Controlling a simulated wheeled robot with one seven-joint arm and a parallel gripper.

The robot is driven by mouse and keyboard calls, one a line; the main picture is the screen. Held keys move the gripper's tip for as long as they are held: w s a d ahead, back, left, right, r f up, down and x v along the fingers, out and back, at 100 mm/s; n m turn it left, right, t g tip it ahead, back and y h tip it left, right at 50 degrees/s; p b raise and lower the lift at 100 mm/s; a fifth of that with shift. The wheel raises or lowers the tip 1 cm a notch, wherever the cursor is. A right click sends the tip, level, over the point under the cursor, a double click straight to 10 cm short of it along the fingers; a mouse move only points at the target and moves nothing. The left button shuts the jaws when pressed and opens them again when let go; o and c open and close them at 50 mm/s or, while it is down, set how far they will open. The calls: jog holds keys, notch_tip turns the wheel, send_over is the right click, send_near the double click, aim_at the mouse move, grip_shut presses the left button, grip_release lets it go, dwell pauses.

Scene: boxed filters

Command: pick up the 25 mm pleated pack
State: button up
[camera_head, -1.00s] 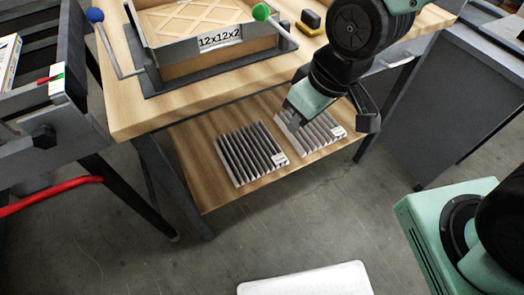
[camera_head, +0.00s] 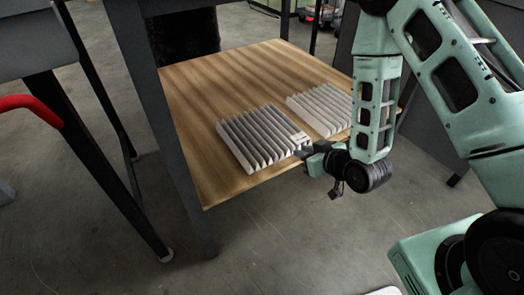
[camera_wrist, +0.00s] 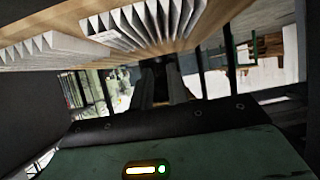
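Two grey-white pleated packs lie flat on the wooden lower shelf. The left pack (camera_head: 262,138) has a small white label at its right corner; the right pack (camera_head: 322,108) is partly hidden by my arm. The label print is too small to tell which is 25 mm. My gripper (camera_head: 308,152) is low at the shelf's front edge, close beside the left pack's labelled corner; contact cannot be told. In the wrist view the fingers (camera_wrist: 163,88) stand apart with nothing seen between them. The nearer pack (camera_wrist: 150,20) and the other (camera_wrist: 50,48) show along the top.
The wooden shelf (camera_head: 205,85) has bare room behind and left of the packs. A dark table leg (camera_head: 165,125) stands at its left front corner. A red bar (camera_head: 30,108) and another frame stand at the left. Grey floor (camera_head: 265,235) in front is clear.

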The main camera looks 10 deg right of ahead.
notch_tip(320, 180, down, 5)
jog(key=d+t+b, duration=0.1)
jog(key=d+b, duration=0.1)
jog(key=b, duration=0.4)
send_near(277, 145)
jog(key=x, duration=0.3)
jog(key=shift+w+a+f, duration=0.15)
jog(key=shift+a+f, duration=0.05)
jog(key=shift+f, duration=0.1)
jog(key=b+x, duration=0.3)
jog(key=x, duration=0.2)
jog(key=shift+w, duration=0.25)
jog(key=shift+r, duration=0.1)
grip_shut()
